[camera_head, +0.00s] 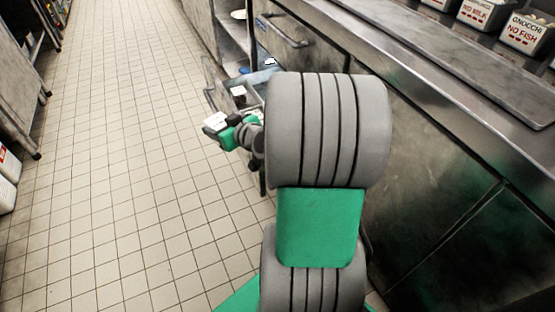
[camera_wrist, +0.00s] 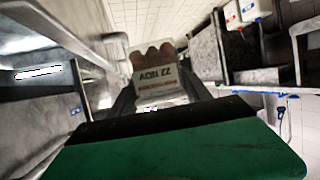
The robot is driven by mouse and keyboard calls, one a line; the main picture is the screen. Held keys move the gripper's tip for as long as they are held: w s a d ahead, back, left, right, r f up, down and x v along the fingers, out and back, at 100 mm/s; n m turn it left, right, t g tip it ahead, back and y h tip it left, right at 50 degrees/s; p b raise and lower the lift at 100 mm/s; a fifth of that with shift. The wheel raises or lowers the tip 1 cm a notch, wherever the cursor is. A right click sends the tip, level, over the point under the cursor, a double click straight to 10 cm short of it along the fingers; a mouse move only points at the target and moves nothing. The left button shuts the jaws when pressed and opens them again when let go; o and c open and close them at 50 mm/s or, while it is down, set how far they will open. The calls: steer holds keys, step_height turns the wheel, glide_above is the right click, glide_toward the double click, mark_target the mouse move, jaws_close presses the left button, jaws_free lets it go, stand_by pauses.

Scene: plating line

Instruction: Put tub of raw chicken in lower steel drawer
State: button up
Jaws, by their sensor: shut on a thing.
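My gripper (camera_wrist: 160,95) is shut on a small white tub (camera_wrist: 165,82) with a printed label and rounded brownish-pink contents. In the head view the white tub (camera_head: 215,121) shows at the end of my arm, held in the air over the aisle side. An open steel drawer (camera_head: 211,93) juts out from the counter front just beyond my gripper, low down. The tub is outside the drawer, near its front edge.
A closed drawer front with a handle (camera_head: 285,33) is above and beyond the open drawer. The steel counter (camera_head: 450,75) runs along the right, with labelled tubs (camera_head: 524,34) on top. The tiled floor (camera_head: 130,150) is clear on the left. A steel cabinet (camera_head: 18,90) stands at the far left.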

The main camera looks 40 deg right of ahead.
steer(key=s+d+r+m+g+h, duration=0.1)
steer(key=d+m+h, duration=0.1)
steer(key=d, duration=0.5)
steer(key=s+d+m+h, duration=0.2)
steer(key=d+h, duration=0.1)
steer(key=d, duration=0.4)
steer(key=shift+y, duration=0.4)
steer(key=d+f+b, duration=0.1)
steer(key=f, duration=0.5)
steer(key=d+f+b, duration=0.1)
steer(key=d+f, duration=0.1)
steer(key=f, duration=0.4)
steer(key=w+d+f+b, duration=0.1)
steer(key=d+f, duration=0.1)
steer(key=f, duration=0.5)
steer(key=shift+d+f, duration=0.1)
steer(key=shift+d, duration=0.05)
step_height(320, 180, down, 4)
steer(key=shift+f+b, duration=0.25)
steer(key=shift+b, duration=0.95)
steer(key=shift+r, duration=0.15)
steer(key=o, duration=1.6)
steer(key=shift+c, duration=0.2)
